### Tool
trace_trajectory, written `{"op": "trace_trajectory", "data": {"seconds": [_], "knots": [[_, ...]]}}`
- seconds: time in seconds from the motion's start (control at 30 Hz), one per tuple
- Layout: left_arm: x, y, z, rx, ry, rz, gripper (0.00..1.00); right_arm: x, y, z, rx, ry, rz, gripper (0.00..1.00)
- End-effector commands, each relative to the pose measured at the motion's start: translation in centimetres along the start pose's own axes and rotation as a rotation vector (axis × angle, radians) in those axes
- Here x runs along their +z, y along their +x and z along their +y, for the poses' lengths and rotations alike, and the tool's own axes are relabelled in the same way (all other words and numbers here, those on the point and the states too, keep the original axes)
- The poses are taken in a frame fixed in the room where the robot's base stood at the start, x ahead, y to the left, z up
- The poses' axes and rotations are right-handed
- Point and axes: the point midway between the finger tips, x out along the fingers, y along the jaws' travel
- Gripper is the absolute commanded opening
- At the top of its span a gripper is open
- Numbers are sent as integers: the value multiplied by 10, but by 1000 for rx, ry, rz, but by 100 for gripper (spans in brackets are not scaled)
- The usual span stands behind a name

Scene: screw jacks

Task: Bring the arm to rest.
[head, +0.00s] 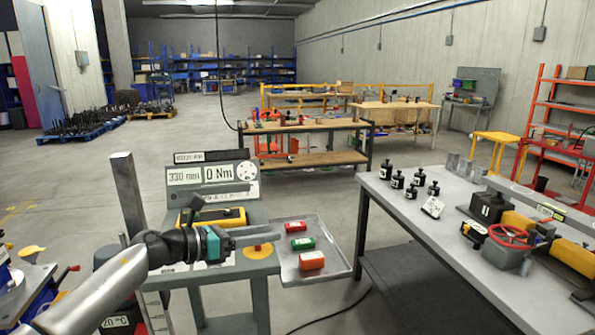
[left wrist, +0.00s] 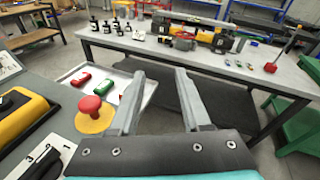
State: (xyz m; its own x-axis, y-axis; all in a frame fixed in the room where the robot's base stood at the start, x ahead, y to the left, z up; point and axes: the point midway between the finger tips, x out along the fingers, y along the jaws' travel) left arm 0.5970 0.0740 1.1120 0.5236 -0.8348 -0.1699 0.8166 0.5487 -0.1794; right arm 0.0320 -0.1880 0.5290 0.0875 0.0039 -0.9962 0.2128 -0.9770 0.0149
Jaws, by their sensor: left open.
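My left arm comes in from the left in the head view. Its gripper (head: 278,233) hangs above the right side of a grey stand (head: 207,304). The left wrist view shows its two fingers (left wrist: 160,75) apart, with nothing between them. A red button (left wrist: 90,105) on a yellow disc lies left of the fingers in the wrist view. In the head view the yellow disc (head: 258,252) sits just below the fingers, and the gripper partly covers the button. My right gripper is in neither view.
A display panel (head: 213,174) reading 330 mm and 0 Nm stands behind the gripper. A metal tray (head: 335,265) holds red, green and orange-red blocks. A grey workbench (head: 400,205) with black weights and a red handwheel (head: 508,236) stands at right. Floor between is clear, except a cable.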

Motion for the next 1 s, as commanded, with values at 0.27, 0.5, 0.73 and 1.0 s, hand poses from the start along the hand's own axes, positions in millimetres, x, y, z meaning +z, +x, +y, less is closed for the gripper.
{"op": "trace_trajectory", "data": {"seconds": [0.27,0.5,0.73,1.0], "knots": [[2,8,-29,120,-636,-447,48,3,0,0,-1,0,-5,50],[-44,-34,-23,304,-1274,-757,48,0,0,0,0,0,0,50],[-136,-93,-36,574,-1887,-992,48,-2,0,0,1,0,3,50],[-248,-166,-108,1008,-2477,-1185,48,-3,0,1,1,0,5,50]]}}
